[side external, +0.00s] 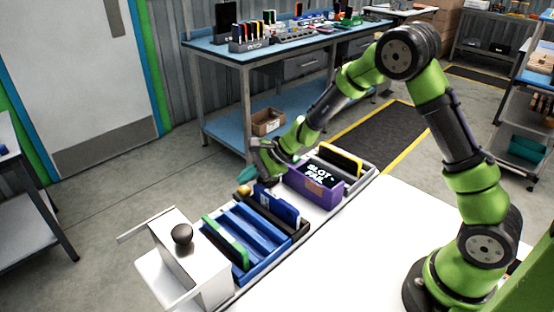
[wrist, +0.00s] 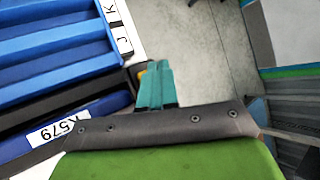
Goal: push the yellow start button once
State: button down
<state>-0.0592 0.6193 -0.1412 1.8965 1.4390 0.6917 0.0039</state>
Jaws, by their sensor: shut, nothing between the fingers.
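The yellow start button (side external: 244,190) shows as a small rounded yellow spot at the far edge of the work, just past the rack's end. In the wrist view a sliver of yellow (wrist: 142,77) shows beside the left finger; the rest is hidden behind the fingers. My gripper (side external: 248,174) has teal fingers and is shut and empty. In the side view it is just above the button. In the wrist view the closed fingers (wrist: 156,84) overlap the button's edge. I cannot tell whether they touch it.
The blue slotted rack (side external: 248,238) holds a green-and-white carton (side external: 226,243). A blue carton (side external: 276,204) leans in a dark slot close to my gripper. The purple "SLOT-FAIL" box (side external: 313,186) stands right of it. A white housing with a dark knob (side external: 182,233) stands at the left.

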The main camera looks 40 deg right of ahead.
aim_at(248, 189)
jog(key=shift+f, duration=0.15)
jog(key=shift+f, duration=0.3)
jog(key=shift+f, duration=0.5)
dwell(0.9)
jog(key=shift+r, duration=0.95)
jog(key=shift+r, duration=2.5)
jog(key=shift+s, duration=0.1)
